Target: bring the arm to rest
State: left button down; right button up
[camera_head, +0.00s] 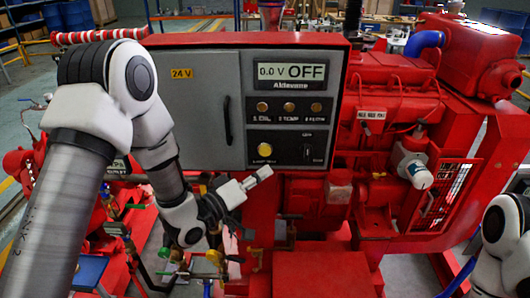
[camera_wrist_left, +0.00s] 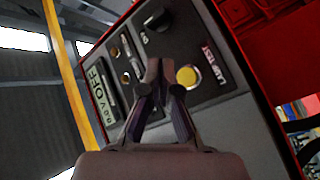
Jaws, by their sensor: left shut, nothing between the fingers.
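My left gripper (camera_head: 258,178) is shut and empty, in front of the lower part of the grey control panel in the head view. Its closed fingers also show in the left wrist view (camera_wrist_left: 158,75), in front of the panel face. My left arm (camera_head: 95,130) comes in from the left and bends down and then right to the gripper. My right arm (camera_head: 505,235) shows only in part at the lower right; its gripper is out of view.
The control panel (camera_head: 190,100) has a display (camera_head: 291,71) reading "0.0 V OFF", a yellow lamp-test button (camera_head: 265,149) and a black knob (camera_head: 307,150). The red engine (camera_head: 390,100) stands to its right. Pipes and valves with coloured handles (camera_head: 215,258) lie below the gripper.

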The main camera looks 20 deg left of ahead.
dwell(0.3)
pick_arm(q)
jog(key=s+a+f+g+y, duration=0.1)
jog(key=s+f+g+y, duration=0.1)
jog(key=s+f, duration=0.5)
jog(key=s+f+n+g+y, duration=0.1)
jog(key=s+f+g, duration=0.15)
jog(key=f, duration=0.85)
jog(key=s+a+f+g+y, duration=0.1)
jog(key=s+f+g+y, duration=0.2)
jog(key=f, duration=0.6)
jog(key=s+a+f+m+g+y, duration=0.1)
jog(key=s+a+f+m+g, duration=0.1)
jog(key=s, duration=0.8)
jog(key=s+a+f+m+g+y, duration=0.2)
jog(key=s+f+g, duration=0.3)
jog(key=s, duration=0.5)
jog(key=shift+s+a+g, duration=0.3)
jog(key=shift+a+g, duration=0.4)
jog(key=shift+g, duration=0.15)
jog(key=shift+f, duration=0.1)
pick_arm(e)
jog(key=shift+c, duration=0.2)
